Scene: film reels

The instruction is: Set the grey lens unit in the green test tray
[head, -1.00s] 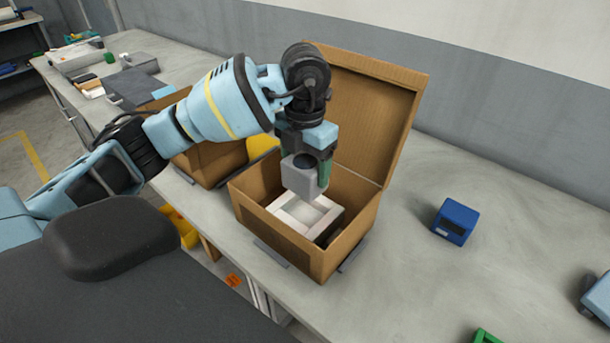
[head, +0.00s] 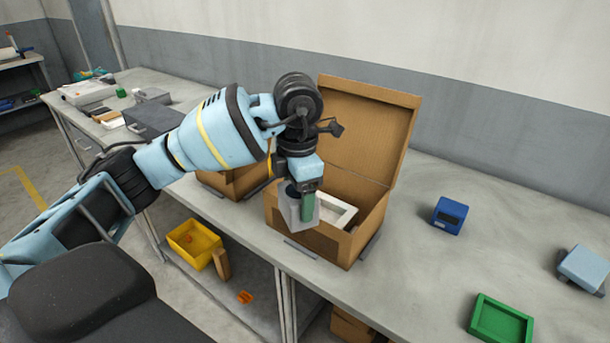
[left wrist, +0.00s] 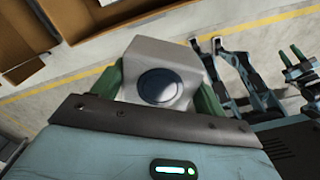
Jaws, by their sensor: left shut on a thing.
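The grey lens unit (head: 298,208) is a light grey block with a dark round lens, which faces the camera in the left wrist view (left wrist: 158,82). My left gripper (head: 301,205) is shut on it, with green fingers on either side. In the head view it hangs in front of the open cardboard box (head: 346,245), over its front edge. The green test tray (head: 501,320) is a shallow, empty square tray on the bench at the lower right, well away from the gripper.
A white insert (head: 338,211) sits inside the box, whose lid stands up at the back. A blue device (head: 450,215) and a light blue-topped block (head: 583,268) stand on the bench to the right. The bench between box and green tray is clear. A yellow bin (head: 193,244) is below.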

